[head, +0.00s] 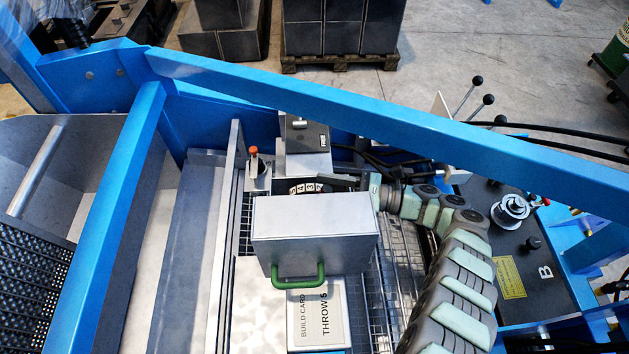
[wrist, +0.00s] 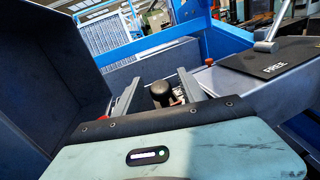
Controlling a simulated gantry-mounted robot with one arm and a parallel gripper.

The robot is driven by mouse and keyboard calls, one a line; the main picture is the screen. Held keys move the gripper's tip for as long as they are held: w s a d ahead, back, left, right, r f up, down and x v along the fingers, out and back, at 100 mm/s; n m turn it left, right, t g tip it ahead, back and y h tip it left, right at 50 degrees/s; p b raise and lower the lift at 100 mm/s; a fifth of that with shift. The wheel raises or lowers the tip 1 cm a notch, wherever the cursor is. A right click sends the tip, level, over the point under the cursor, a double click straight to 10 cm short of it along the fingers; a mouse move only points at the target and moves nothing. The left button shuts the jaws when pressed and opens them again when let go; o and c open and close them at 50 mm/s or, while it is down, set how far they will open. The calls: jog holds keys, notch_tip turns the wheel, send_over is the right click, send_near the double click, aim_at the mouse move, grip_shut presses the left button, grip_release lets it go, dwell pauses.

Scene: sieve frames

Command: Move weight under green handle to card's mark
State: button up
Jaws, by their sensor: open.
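A grey box-shaped cover (head: 315,230) with a green handle (head: 299,283) on its near side stands in the middle of the head view. It hides what is under it. The build card (head: 318,318) lies just below the handle and reads "THROW" and a digit that I cannot read surely. A numbered scale (head: 305,187) shows partly behind the cover. My gripper (head: 338,183) reaches in from the right, behind the cover. In the wrist view my gripper (wrist: 160,82) is open, with a black knob (wrist: 163,94) between or just beyond its fingers; contact cannot be told.
The cover's dark side (wrist: 50,85) stands close on the left in the wrist view. A plate marked "FREE" (wrist: 273,62) is at the right. A blue beam (head: 310,95) crosses behind the work area. An orange-tipped post (head: 254,167) stands left of the scale.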

jog(key=shift+a, duration=0.5)
jog(key=shift+w+a, duration=0.2)
jog(key=shift+a, duration=0.7)
grip_shut()
dwell(0.5)
